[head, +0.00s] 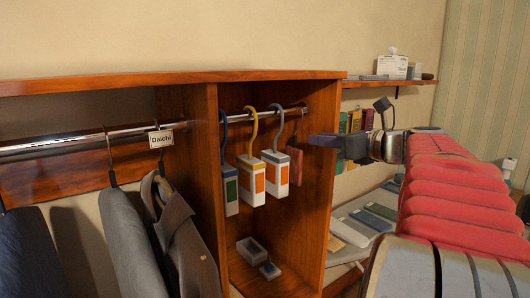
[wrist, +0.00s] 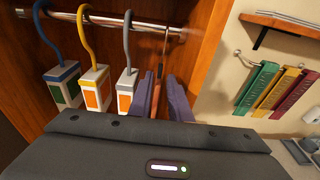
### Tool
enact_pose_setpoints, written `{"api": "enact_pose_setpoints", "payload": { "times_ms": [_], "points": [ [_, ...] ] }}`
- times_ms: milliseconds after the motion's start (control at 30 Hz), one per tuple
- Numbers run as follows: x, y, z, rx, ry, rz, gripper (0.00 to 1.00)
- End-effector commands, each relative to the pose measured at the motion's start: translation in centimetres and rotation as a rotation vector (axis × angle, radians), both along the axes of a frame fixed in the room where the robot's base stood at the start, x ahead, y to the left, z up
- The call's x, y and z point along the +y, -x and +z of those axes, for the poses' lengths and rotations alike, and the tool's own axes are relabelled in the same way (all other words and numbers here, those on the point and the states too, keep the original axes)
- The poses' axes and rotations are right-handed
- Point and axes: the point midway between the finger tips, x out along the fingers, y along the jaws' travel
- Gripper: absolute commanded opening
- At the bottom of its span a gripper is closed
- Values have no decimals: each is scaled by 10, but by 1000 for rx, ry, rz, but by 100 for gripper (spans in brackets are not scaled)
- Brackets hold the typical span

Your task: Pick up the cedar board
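A small reddish-brown board (head: 295,165), which looks like the cedar board, hangs at the right end of the rail in the narrow compartment. In the wrist view the board (wrist: 160,88) shows edge-on and thin, partly hidden by my fingers. My gripper (head: 322,141) is at the compartment's right side wall in the head view, to the right of the board. In the wrist view my gripper (wrist: 164,100) has its two purple fingers apart, with the board seen in the gap between them. I cannot tell whether the board is between the fingertips or beyond them.
White boxes with orange or green panels hang left of the board on blue, yellow and grey hooks (head: 278,124). A wooden side wall (head: 320,195) stands right of it. Green, yellow and red strips (wrist: 275,88) hang farther right. An open grey box (head: 252,249) sits below.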

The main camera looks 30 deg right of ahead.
Motion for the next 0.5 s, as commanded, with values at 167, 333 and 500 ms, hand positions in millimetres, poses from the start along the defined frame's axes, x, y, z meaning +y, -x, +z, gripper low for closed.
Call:
{"api": "enact_pose_setpoints", "payload": {
  "times_ms": [167,333,500],
  "points": [
    [2,-25,-4,0,-1,4,17],
    [2,-31,-4,0,1,2,17],
    [2,-31,-4,0,1,2,17]
  ]
}}
